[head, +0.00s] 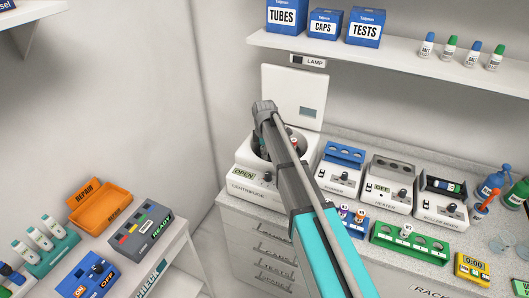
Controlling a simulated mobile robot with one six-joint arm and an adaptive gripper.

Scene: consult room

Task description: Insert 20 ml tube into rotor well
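My arm reaches across the centrifuge and covers much of the bowl. My gripper cannot be made out behind the arm, so what it holds, if anything, is hidden. Several capped tubes (40,239) stand in a green rack (57,256) on the side bench at the lower left. I cannot read their size.
Right of the centrifuge stand a device with a blue rack (344,154), a heater (388,184) and a roller mixer (442,198). A green rack (410,243) lies in front. A shelf (400,58) hangs above. An orange repair tray (99,206) sits on the side bench.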

